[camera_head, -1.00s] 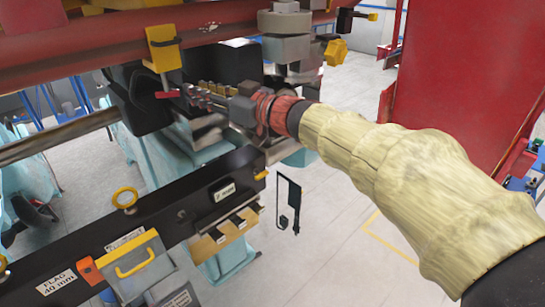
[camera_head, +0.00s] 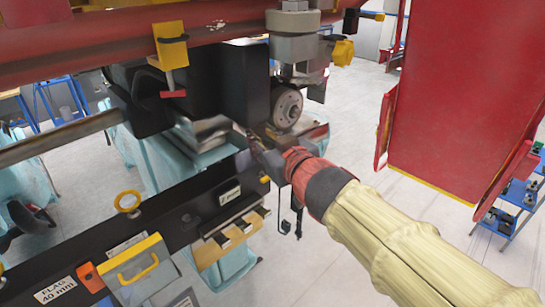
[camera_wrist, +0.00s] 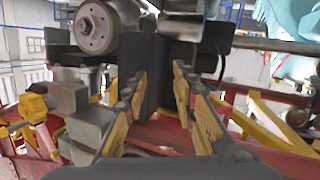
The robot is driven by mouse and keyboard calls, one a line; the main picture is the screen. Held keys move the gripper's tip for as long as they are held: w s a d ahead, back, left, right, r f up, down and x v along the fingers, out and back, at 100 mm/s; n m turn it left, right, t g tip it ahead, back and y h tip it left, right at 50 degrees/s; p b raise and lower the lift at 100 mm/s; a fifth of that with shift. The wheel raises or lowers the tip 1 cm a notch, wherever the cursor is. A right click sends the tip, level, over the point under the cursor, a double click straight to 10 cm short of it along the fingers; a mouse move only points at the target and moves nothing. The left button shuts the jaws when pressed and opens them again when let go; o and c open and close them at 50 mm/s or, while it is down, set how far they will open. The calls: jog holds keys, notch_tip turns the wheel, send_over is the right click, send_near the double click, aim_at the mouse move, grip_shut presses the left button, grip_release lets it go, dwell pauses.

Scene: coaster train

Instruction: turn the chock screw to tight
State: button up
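In the head view, the chock screw (camera_head: 173,93) shows as a short red crossbar on a thin rod under a yellow block (camera_head: 171,48), which hangs from the red beam. I cannot tell how tight it is. My gripper (camera_head: 254,146) is to the right of and below the screw, clearly apart from it, beneath a large black block (camera_head: 244,82). In the wrist view my gripper (camera_wrist: 160,82) has its two yellow-padded fingers spread with a gap between them and nothing held. The black block (camera_wrist: 165,75) lies beyond that gap. I cannot make out the screw in the wrist view.
A silver wheel (camera_head: 287,107) is just above my gripper and also shows in the wrist view (camera_wrist: 96,28). The red beam (camera_head: 110,38) runs overhead. A black rail (camera_head: 180,215) with labels lies below. A red panel (camera_head: 450,100) stands right. Open floor lies lower right.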

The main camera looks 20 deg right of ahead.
jog(key=shift+m+g+h, duration=0.4)
jog(key=shift+h, duration=0.3)
jog(key=shift+s+d+f, duration=0.4)
jog(key=shift+s+f, duration=0.4)
jog(key=shift+f, duration=0.05)
jog(key=shift+s+d+f, duration=0.35)
jog(key=shift+s+f, duration=0.4)
jog(key=shift+f, duration=0.1)
